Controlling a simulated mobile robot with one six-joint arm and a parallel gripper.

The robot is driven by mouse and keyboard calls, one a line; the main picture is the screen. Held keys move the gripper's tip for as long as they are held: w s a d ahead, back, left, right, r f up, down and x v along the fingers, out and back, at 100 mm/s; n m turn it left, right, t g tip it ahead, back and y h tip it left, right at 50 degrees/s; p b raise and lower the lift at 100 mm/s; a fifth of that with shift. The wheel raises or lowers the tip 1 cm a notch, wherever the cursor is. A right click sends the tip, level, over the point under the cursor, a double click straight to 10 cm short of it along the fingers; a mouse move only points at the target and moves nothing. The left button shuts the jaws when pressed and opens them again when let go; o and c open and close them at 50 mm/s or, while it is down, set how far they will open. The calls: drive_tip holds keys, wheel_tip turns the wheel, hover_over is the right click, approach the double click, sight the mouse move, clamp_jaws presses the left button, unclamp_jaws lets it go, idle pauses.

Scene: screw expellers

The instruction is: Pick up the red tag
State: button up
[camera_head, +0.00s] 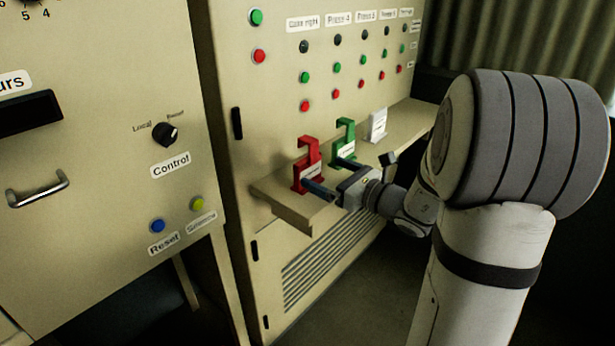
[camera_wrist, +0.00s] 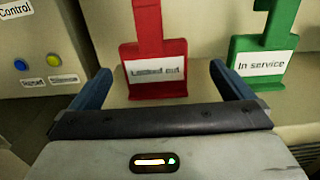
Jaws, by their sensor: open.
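The red tag (camera_head: 308,163) stands upright on a narrow shelf on the front of the beige cabinet. In the wrist view the red tag (camera_wrist: 152,48) carries a white label reading "Locked out", and its top is cut off by the frame edge. My gripper (camera_head: 336,179) is open in front of the shelf. In the wrist view its two blue fingers (camera_wrist: 160,88) are spread wide, one to each side of the red tag's base. The tag appears slightly beyond the fingertips or just between them; I cannot tell whether anything touches.
A green tag (camera_head: 344,140) labelled "In service" (camera_wrist: 262,62) stands close to the right of the red one, near my right finger. A white tag (camera_head: 378,125) stands farther along the shelf (camera_head: 273,198). The control cabinet (camera_head: 100,180) with knob and handle is at left.

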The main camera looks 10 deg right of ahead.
sight(311, 167)
drive_tip(key=x, duration=0.4)
drive_tip(key=shift+a+b, duration=0.3)
drive_tip(key=shift+a, duration=0.25)
drive_tip(key=shift+w+a, duration=0.3)
drive_tip(key=shift+w, duration=0.2)
drive_tip(key=shift+c, duration=0.6)
drive_tip(key=shift+r, duration=0.1)
drive_tip(key=c, duration=1)
